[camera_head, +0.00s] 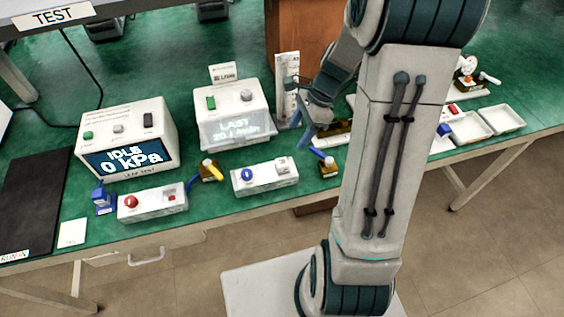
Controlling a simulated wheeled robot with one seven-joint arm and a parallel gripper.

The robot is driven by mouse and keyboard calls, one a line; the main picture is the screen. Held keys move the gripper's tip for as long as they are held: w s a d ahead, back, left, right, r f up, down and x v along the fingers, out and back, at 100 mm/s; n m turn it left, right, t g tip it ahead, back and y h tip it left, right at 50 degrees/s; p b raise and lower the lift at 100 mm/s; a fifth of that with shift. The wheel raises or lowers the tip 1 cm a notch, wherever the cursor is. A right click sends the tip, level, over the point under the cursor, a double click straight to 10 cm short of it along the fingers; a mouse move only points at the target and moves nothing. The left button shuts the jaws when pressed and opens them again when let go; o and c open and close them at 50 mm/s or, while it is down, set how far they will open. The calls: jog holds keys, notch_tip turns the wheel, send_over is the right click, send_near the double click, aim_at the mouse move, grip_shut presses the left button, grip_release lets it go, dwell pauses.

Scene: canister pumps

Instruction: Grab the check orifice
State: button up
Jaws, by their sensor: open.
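No part in view carries a label I can read as check orifice, so I cannot tell which one it is. Small candidates are a brass fitting with a blue lever (210,171) beside the left control box and a similar brass fitting (327,167) right of the other control box. A blue block (103,201) stands at the left, and another small blue piece (444,130) is near the white trays. My gripper (308,122) is open above the bench, near the upright gauge, with nothing visible between its fingers. My arm hides part of the bench behind it.
The leak tester (125,135) reads IDLE 0 kPa. An upright gauge (288,85) stands close to my gripper. Two control boxes (153,204) (265,178) line the front. White trays (501,119) sit at right.

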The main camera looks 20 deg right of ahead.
aim_at(282, 162)
jog(key=x, duration=0.7)
jog(key=shift+a+f, duration=0.15)
jog(key=shift+f, duration=0.2)
jog(key=shift+s+p+x, duration=0.15)
jog(key=shift+p+x, duration=0.05)
jog(key=shift+x, duration=1.1)
jog(key=shift+s+p+x, duration=0.1)
jog(key=shift+p+x, duration=0.1)
jog(key=shift+x, duration=1.1)
jog(key=c, duration=1.1)
